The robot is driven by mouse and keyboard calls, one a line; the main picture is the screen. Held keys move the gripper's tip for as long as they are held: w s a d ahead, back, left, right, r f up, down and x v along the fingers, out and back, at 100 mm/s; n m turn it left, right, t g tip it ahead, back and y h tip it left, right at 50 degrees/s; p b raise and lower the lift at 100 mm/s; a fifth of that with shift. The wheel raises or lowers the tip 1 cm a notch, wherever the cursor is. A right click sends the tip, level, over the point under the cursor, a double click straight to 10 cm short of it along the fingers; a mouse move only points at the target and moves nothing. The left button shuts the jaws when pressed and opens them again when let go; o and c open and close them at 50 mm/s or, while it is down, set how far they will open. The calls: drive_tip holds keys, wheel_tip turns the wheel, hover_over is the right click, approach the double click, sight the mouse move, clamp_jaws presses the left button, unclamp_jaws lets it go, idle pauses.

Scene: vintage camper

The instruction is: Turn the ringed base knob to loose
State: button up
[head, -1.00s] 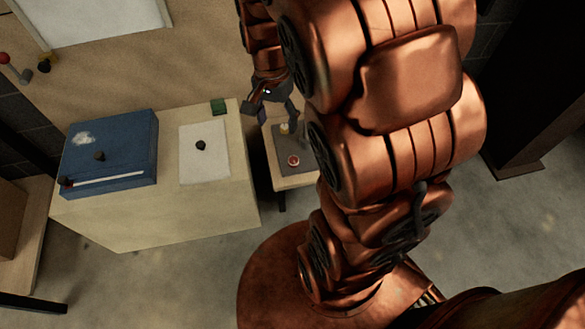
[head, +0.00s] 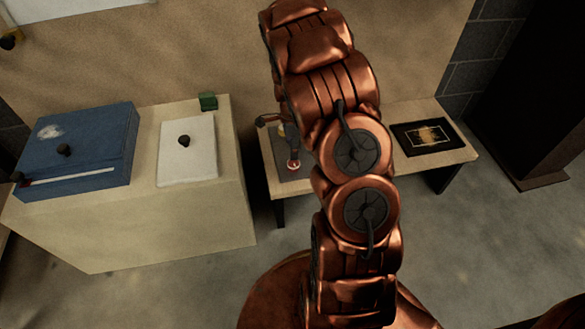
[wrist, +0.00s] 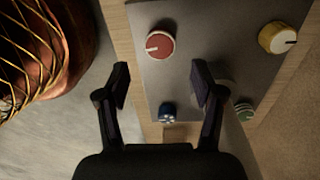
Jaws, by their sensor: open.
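The grey knob panel (wrist: 205,40) carries a red knob (wrist: 160,43) with a white pointer line and pale rim. A yellow knob (wrist: 278,38) has a pale base, a blue knob (wrist: 167,113) has white marks, and a green knob (wrist: 243,110) has pale bands. I cannot tell for certain which is the ringed base knob. My gripper (wrist: 161,85) is open and empty over the panel's edge. The red knob appears just beyond the fingertips, and the blue knob appears between the fingers. In the head view the red knob (head: 293,165) shows, but my arm hides most of the gripper.
The panel lies on a low wooden bench (head: 400,168), with a black framed board (head: 425,137) to the right. A taller cabinet (head: 150,225) at left holds a blue box (head: 80,155), a white plate (head: 190,155) with a dark knob, and a green block (head: 208,101).

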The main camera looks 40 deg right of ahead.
sight(293, 162)
drive_tip(key=shift+s+f+b, duration=0.15)
drive_tip(key=shift+f+b, duration=0.9)
drive_tip(key=shift+f, duration=2.9)
drive_tip(key=c, duration=1.1)
